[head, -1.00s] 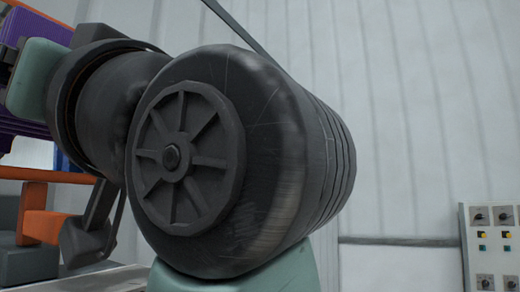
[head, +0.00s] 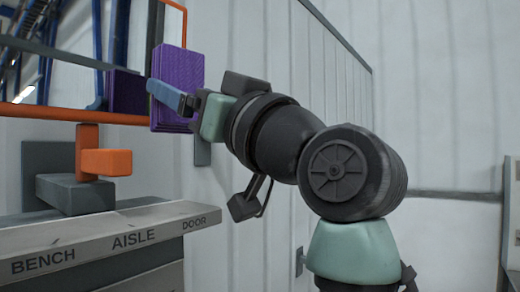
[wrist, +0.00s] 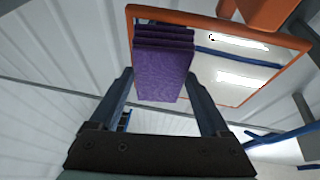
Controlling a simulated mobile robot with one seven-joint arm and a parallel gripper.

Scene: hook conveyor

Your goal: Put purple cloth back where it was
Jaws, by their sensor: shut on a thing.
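The purple cloth (head: 178,72) is a folded, layered block held upright in the air in the head view. My gripper (head: 168,97) is shut on it from the right, with a blue-grey finger across its face. In the wrist view the cloth (wrist: 162,72) sits between the two fingers of my gripper (wrist: 160,82), its folded layers at the top. The cloth is beside an orange-framed mirror-like panel (head: 60,112); I cannot tell whether they touch. A second purple patch in the panel looks like the cloth's reflection.
A grey ledge (head: 115,240) lettered BENCH, AISLE and DOOR is below left. An orange bracket (head: 106,162) on a grey block stands on it. The orange frame (wrist: 133,25) also shows in the wrist view. A pale panelled wall (head: 440,90) is behind my arm.

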